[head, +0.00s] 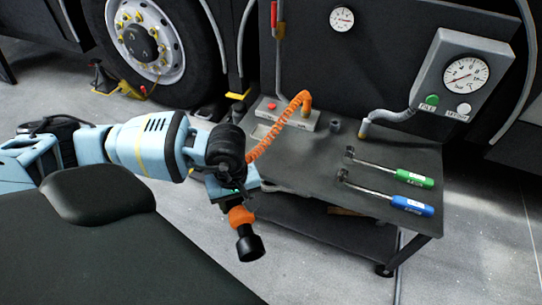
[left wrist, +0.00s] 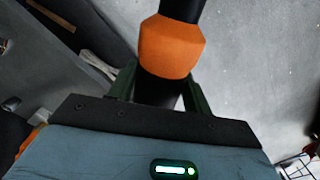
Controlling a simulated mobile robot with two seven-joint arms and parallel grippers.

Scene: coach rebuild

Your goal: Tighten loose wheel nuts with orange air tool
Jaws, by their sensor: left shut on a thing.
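My left gripper (head: 236,194) is shut on the orange air tool (head: 240,217), which hangs in front of the table's left edge with its black socket end pointing down. An orange coiled hose (head: 277,128) runs from the table fitting down behind my wrist. The wheel (head: 147,40), with yellow-marked nuts around a dark hub, is at the upper left, well away from the tool. Which nuts are loose cannot be told. My right gripper is not in view.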

